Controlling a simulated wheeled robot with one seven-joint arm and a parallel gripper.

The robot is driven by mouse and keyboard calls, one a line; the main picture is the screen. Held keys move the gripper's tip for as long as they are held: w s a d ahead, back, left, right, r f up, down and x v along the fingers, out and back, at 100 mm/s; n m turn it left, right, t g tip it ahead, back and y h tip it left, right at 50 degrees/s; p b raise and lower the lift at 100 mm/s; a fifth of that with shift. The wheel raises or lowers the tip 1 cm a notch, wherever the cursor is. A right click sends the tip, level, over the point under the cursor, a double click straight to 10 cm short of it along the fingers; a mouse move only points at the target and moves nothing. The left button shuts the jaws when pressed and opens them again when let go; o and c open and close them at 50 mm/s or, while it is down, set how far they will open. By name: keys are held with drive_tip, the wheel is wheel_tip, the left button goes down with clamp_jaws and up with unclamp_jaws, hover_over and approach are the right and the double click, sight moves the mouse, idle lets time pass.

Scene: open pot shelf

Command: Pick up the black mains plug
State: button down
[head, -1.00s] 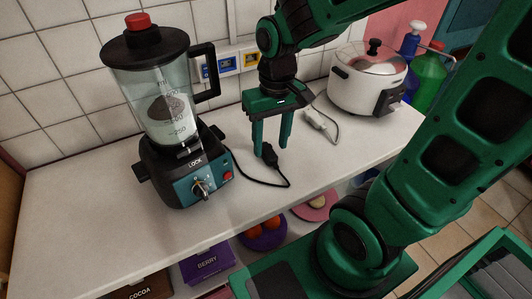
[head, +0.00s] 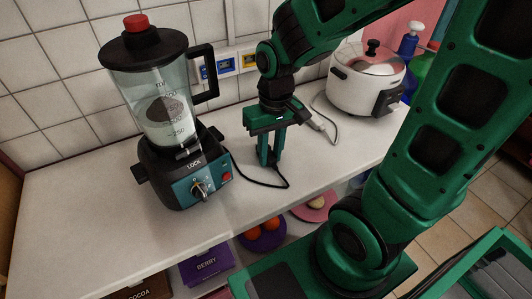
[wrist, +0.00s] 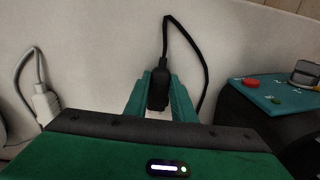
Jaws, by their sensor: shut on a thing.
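The black mains plug (wrist: 158,90) sits between the two green fingers of my gripper (wrist: 160,108) in the wrist view, with its cable running up and away from it. In the head view my gripper (head: 268,160) points down at the white counter, its fingers close together. The fingers mostly hide the plug there. The plug's black cable (head: 262,183) loops across the counter to the blender (head: 185,165). I cannot tell whether the plug is clear of the counter.
A white rice cooker (head: 366,82) stands at the back right, with a white plug (head: 318,122) and cable beside it. Coloured wall sockets (head: 228,65) are behind my gripper. The counter (head: 90,215) is clear at the front left. Plates and boxes sit on the shelf below.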

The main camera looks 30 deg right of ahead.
sight(270, 156)
drive_tip(key=shift+r, duration=8.45)
drive_tip(key=w, duration=1.5)
drive_tip(key=shift+a, duration=0.4)
drive_tip(key=shift+f, duration=0.2)
drive_tip(key=shift+f, duration=0.7)
drive_tip(key=shift+w, duration=0.2)
drive_tip(key=shift+w, duration=0.65)
drive_tip(key=shift+w, duration=0.15)
